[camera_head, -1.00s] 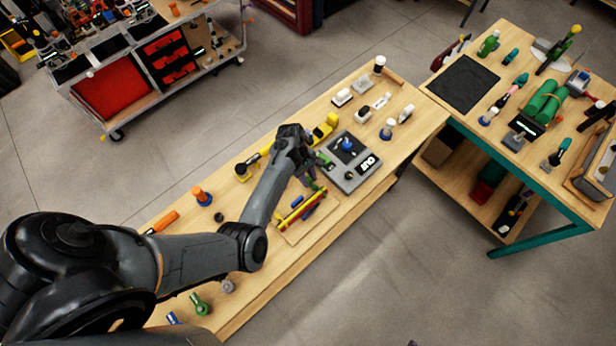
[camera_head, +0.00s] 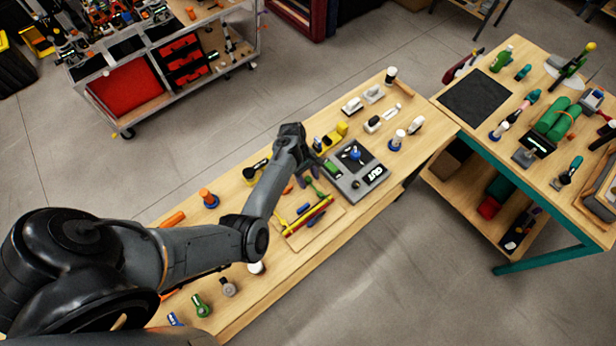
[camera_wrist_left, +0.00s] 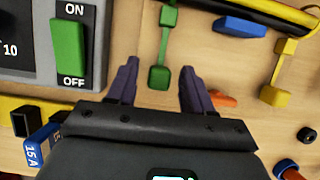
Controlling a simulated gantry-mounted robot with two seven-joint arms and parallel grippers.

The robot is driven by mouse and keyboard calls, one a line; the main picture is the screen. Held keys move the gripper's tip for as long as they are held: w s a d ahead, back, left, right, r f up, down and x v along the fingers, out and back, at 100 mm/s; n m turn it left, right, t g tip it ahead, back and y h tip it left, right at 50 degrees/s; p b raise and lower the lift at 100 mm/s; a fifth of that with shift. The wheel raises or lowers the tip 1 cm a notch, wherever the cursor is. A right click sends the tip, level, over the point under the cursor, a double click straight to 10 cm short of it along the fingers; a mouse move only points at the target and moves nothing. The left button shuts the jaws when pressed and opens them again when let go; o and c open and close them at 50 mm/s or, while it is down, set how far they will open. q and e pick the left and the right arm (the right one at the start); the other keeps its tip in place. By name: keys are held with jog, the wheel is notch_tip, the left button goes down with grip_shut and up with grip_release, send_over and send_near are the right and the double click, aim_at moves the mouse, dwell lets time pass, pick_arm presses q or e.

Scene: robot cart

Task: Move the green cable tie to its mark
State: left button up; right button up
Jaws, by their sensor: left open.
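The green cable tie (camera_wrist_left: 164,48) lies on the light wooden surface in the left wrist view, a thin strip with a square block at each end. My left gripper (camera_wrist_left: 159,70) is open, with a dark purple finger on each side of the tie's near block and visible gaps to both. In the head view the left gripper (camera_head: 304,172) is over the bench beside the grey switch panel, and the green tie (camera_head: 316,188) shows just past the fingers. I cannot make out its mark. My right gripper is not in view.
The grey panel (camera_wrist_left: 22,42) with a green ON/OFF switch is left of the fingers. A yellow tie-like piece (camera_wrist_left: 278,75) and a blue piece (camera_wrist_left: 240,26) lie to the right. The bench (camera_head: 290,265) has bare wood along its front edge.

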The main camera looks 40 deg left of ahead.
pick_arm(q)
jog(key=v, duration=1)
jog(key=shift+a+r+p, duration=0.2)
jog(key=shift+r+p, duration=0.1)
dwell(0.4)
jog(key=s+m+y, duration=0.5)
jog(key=s+m, duration=0.2)
jog(key=s, duration=0.1)
jog(key=s+d+r+m+t, duration=0.2)
jog(key=s+d+r+m, duration=0.2)
jog(key=s+d+m, duration=0.3)
jog(key=s+d+r+m+t, duration=0.2)
jog(key=s+d+r+m, duration=0.4)
jog(key=d, duration=0.4)
notch_tip(320, 180, up, 13)
jog(key=n+p, duration=0.1)
jog(key=p, duration=1.3)
jog(key=shift+s+a+h, duration=0.2)
jog(key=shift+h, duration=0.2)
